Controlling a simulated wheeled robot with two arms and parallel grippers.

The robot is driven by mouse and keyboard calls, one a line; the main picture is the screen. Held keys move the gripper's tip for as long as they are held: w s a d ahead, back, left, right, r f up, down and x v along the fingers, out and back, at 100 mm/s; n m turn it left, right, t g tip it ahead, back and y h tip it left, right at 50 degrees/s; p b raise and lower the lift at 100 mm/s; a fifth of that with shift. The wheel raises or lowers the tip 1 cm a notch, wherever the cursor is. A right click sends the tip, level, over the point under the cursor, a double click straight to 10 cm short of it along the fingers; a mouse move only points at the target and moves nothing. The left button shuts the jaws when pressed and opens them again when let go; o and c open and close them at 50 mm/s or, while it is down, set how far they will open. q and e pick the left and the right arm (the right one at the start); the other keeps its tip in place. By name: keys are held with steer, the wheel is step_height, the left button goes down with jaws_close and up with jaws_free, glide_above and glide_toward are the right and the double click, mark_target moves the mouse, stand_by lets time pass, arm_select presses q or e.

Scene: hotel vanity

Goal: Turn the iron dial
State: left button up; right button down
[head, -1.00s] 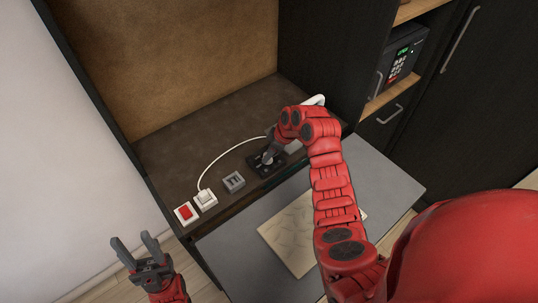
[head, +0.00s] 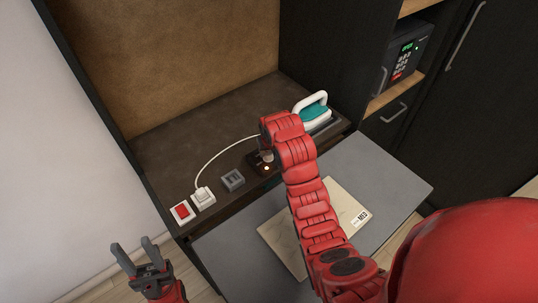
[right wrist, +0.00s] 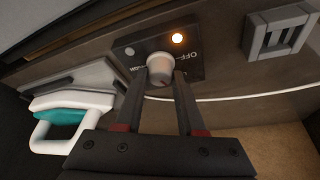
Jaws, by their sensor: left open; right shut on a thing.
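The iron dial is a pale round knob (right wrist: 160,68) on a dark panel (right wrist: 128,42) with "OFF" lettering. An orange light (right wrist: 177,38) on the panel is lit; another small round spot beside it is grey. My right gripper (right wrist: 165,74) is shut on the knob, one finger on each side. In the head view the panel (head: 258,170) is partly hidden by my right arm and gripper (head: 266,158). The iron (head: 314,113), white and teal, rests at the right end of the counter. My left gripper (head: 139,256) is open and empty at the lower left.
A red switch (head: 182,212), a white plug (head: 203,197) with a cord, and a grey socket block (head: 232,180) line the counter's front edge. A grey board (head: 385,175) with a beige folder (head: 345,203) lies in front. A safe (head: 402,58) stands on the right.

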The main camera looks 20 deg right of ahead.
steer(key=shift+a+f+m+h+b, duration=0.2)
steer(key=shift+m+h+b, duration=0.15)
steer(key=shift+m, duration=0.55)
steer(key=shift+r+m+h, duration=0.15)
steer(key=shift+m+h, duration=0.2)
steer(key=shift+m, duration=0.55)
steer(key=m+g+h, duration=0.1)
steer(key=m, duration=0.3)
steer(key=shift+w+a, duration=0.1)
steer(key=shift+m+g+h, duration=0.4)
steer(key=shift+m+g, duration=0.1)
steer(key=shift+m, duration=0.6)
steer(key=c, duration=0.5)
jaws_free()
